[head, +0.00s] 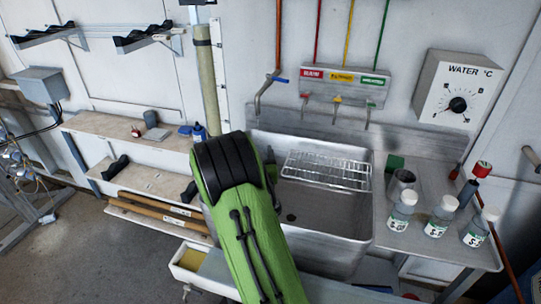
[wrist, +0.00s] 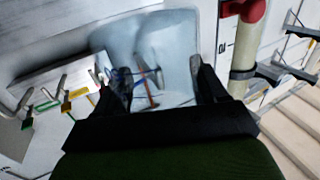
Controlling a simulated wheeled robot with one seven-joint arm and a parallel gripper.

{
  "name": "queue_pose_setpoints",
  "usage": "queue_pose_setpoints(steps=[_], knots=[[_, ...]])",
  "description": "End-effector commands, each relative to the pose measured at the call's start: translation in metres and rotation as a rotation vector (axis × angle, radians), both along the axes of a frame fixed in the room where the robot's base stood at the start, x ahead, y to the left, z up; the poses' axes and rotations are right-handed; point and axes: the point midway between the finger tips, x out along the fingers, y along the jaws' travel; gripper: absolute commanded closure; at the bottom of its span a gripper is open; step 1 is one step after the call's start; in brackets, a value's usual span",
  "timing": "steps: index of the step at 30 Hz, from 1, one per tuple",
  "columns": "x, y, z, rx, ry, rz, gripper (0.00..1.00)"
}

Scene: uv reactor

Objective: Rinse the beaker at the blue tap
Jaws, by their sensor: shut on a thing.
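In the wrist view my gripper (wrist: 163,90) is shut on a pale, see-through beaker (wrist: 180,40), with one dark finger on each side of it. Through the beaker I see a metal tap spout and a reddish pipe, blurred. In the head view the blue tap (head: 262,97) hangs on the wall above the sink's left back corner, with a copper pipe and a blue handle. My green arm hides the gripper and the beaker there. I cannot tell whether water runs.
The steel sink (head: 345,248) has a wire rack (head: 328,170) across its back. A metal cup (head: 401,184) and several white-capped bottles (head: 440,216) stand on the right drainboard. Three small taps (head: 337,102) hang at the back. Shelves (head: 130,150) stand left.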

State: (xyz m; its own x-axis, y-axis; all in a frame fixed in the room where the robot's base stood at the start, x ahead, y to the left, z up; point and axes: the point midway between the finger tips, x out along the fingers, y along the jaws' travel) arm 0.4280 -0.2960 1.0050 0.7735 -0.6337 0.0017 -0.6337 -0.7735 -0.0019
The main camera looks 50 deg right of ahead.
Motion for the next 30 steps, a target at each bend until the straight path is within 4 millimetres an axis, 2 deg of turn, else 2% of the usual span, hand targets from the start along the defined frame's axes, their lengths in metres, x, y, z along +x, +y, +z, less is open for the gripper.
queue_pose_setpoints(steps=[30], knots=[[0.071,-0.053,-0.013,-0.002,0.001,-0.001,0.6]])
